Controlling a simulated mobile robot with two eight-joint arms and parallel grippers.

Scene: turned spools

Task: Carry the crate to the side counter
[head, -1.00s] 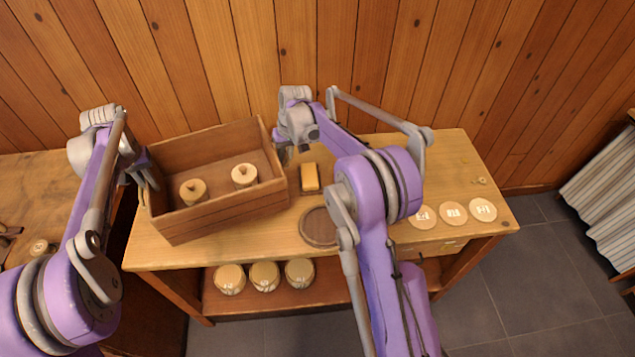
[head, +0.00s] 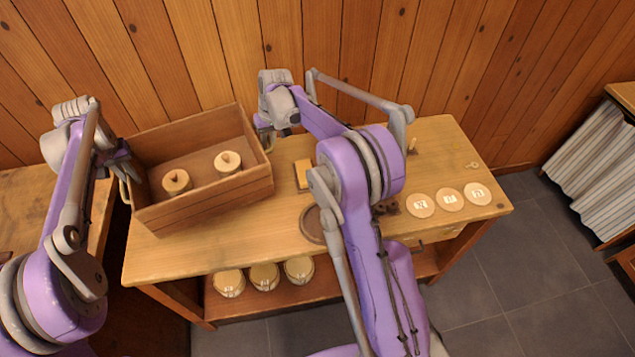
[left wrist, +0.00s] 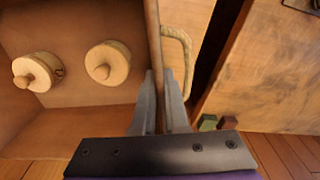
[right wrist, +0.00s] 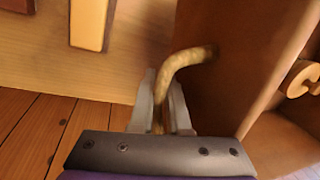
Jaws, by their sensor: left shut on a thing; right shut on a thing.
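The wooden crate (head: 205,205) is an open box with two pale turned spools inside, one left (head: 176,181) and one right (head: 228,162). It is over the left part of the workbench (head: 290,240); I cannot tell whether it touches the top. My left gripper (left wrist: 160,95) is shut on the crate's left end, with the wall edge between its fingers and a rope handle (left wrist: 180,45) beside them. My right gripper (right wrist: 160,110) is shut on the rope handle (right wrist: 180,60) at the right end. The crate looks roughly level.
A wooden counter (head: 40,210) stands at left, past a dark gap. Another, with a striped curtain (head: 590,165), stands at far right. The bench holds a yellow block (head: 302,174), a round dark tray (head: 312,226) and labelled discs (head: 450,200). Jars (head: 264,277) sit below.

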